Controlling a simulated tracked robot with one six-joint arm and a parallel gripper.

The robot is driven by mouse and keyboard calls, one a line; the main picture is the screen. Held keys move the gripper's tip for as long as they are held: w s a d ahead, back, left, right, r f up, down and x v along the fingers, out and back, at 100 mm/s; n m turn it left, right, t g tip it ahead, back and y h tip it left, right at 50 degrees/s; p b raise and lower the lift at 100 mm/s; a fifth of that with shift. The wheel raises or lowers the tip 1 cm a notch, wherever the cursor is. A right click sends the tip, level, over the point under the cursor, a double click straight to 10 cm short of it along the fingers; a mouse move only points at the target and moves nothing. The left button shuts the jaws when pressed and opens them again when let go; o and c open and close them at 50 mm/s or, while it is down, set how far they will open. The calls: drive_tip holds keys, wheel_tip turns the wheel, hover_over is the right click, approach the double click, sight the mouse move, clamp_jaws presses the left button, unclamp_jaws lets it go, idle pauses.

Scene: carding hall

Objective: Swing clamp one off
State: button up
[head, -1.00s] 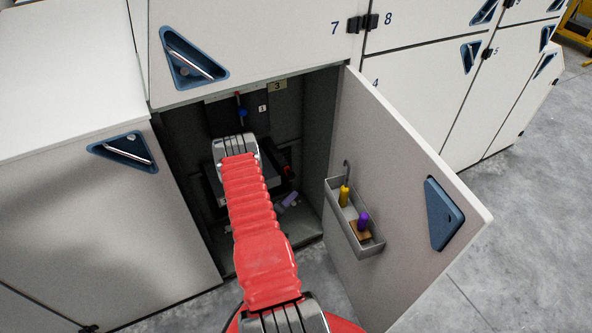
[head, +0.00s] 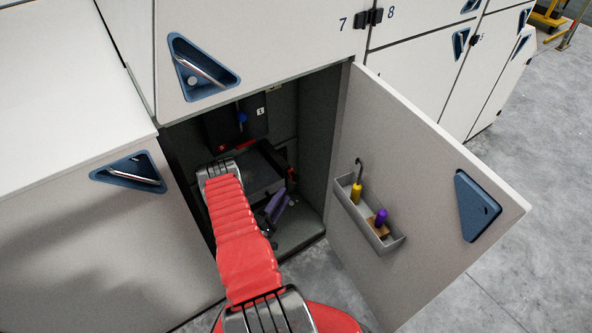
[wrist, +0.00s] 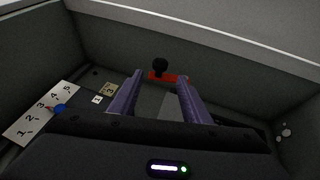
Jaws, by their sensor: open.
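A red bar with a black knob (wrist: 168,77), which looks like a clamp, lies beyond my fingertips in the wrist view. In the head view a red piece (head: 291,175) shows at the right inside the open cabinet; I cannot tell if it is the same one. A white tag marked 1 (wrist: 97,99) is to the left in the wrist view, and on a dark panel (head: 261,112) in the head view. My gripper (wrist: 158,82) is open and empty, its purple fingers apart, the red bar just past them. It also shows low inside the cabinet (head: 276,206).
The cabinet door (head: 420,180) stands open on the right, with a tray (head: 352,213) holding yellow and purple handled tools. A blue knob (wrist: 59,108) sits by a plate numbered 1 to 5 (wrist: 38,118). Cabinet walls close in around my gripper.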

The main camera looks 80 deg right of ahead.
sight(296, 179)
drive_tip(key=shift+s, duration=0.15)
drive_tip(key=x, duration=1.4)
drive_tip(key=shift+a, duration=0.1)
drive_tip(key=shift+c, duration=0.6)
drive_tip(key=shift+s, duration=0.1)
clamp_jaws()
